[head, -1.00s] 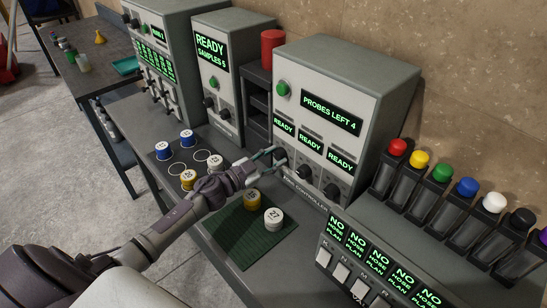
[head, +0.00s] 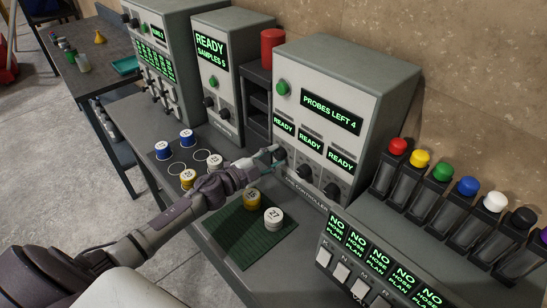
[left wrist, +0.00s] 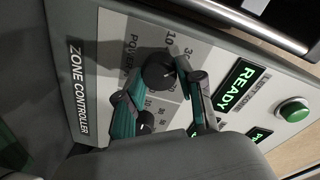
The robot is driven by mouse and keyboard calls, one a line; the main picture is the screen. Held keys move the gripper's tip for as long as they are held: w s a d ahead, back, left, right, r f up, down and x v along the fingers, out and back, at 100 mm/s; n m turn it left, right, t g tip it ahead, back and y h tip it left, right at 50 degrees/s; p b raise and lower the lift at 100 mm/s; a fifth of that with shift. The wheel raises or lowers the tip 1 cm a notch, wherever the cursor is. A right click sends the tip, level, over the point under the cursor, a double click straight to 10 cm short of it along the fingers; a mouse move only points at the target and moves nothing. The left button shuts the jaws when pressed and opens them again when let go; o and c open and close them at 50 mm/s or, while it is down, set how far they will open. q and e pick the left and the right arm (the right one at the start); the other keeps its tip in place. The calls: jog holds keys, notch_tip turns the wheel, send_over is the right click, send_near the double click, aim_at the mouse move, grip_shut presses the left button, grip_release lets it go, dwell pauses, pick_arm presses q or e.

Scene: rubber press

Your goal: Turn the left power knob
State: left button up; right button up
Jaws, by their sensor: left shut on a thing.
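The zone controller (head: 340,85) is a grey box with a row of black power knobs under three READY displays. The left power knob (left wrist: 158,71) sits between the fingertips of my left gripper (left wrist: 157,66) in the left wrist view, beside the LEFT ZONE display. In the head view my left gripper (head: 268,155) reaches the left knob and partly hides it. The gripper is shut on the knob. The middle knob (head: 304,172) and the right knob (head: 331,190) are free. My right gripper is not in view.
A green mat (head: 242,238) with a yellow-banded container (head: 252,200) and a white container (head: 273,219) lies below my left arm. A hose panel (head: 370,265) and a row of colour-capped holders (head: 441,179) stand at the right. A samples machine (head: 225,70) stands at the left.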

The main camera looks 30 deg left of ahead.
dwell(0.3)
pick_arm(q)
jog(key=o, duration=1.1)
jog(key=shift+o, duration=0.2)
jog(key=v, duration=1.2)
